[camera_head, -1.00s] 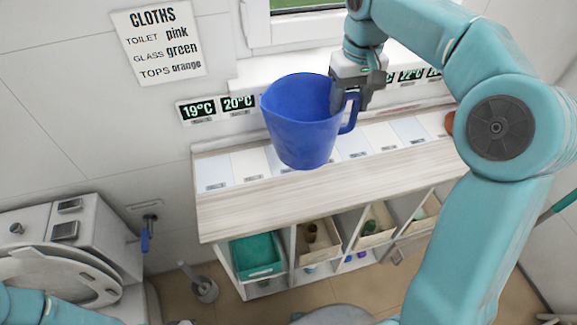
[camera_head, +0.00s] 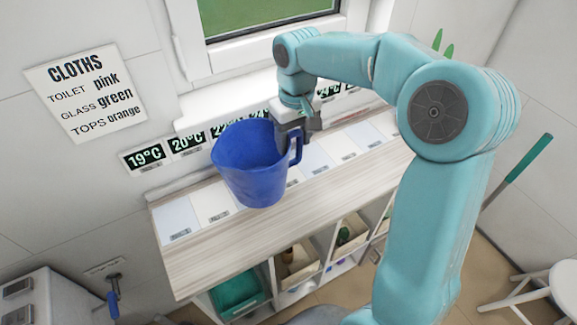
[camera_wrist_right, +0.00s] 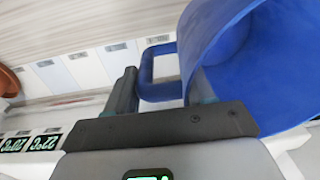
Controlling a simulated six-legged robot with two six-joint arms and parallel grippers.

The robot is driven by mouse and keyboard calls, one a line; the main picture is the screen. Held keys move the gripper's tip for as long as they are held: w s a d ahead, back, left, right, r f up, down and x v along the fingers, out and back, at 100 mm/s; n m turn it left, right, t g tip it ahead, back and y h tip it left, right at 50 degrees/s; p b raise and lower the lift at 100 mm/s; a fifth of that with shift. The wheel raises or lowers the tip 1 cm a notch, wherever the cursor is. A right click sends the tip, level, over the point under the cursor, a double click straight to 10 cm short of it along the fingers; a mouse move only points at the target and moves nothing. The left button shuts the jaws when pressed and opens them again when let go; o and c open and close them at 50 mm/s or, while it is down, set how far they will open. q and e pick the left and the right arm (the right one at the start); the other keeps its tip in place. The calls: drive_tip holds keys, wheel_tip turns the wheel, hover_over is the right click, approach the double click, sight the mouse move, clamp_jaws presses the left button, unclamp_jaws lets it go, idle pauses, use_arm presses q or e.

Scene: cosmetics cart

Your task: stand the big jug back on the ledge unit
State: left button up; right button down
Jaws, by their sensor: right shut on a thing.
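The big jug (camera_head: 252,165) is blue, with an open top and a handle on its right side. In the head view it shows in front of the top of the ledge unit (camera_head: 230,245), tilted a little; I cannot tell whether its base touches. My right gripper (camera_head: 294,140) is shut on the jug at its handle side. In the right wrist view the gripper fingers (camera_wrist_right: 165,95) are beside the jug's rim and handle, and the jug (camera_wrist_right: 270,65) fills the upper right. My left gripper is not in view.
Pale labelled panels (camera_head: 315,155) line the back of the ledge top, with temperature displays (camera_head: 187,143) on the wall behind. Cubbies below hold a green bin (camera_head: 238,292). A white stool (camera_head: 535,290) stands at the right. The front strip of the ledge is bare.

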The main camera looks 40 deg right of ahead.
sight(296, 133)
wheel_tip(296, 133, down, 9)
drive_tip(key=shift+s+r, duration=0.15)
drive_tip(key=shift+c, duration=2)
unclamp_jaws()
wheel_tip(296, 133, up, 12)
drive_tip(key=shift+d+r, duration=0.1)
drive_tip(key=shift+s, duration=0.15)
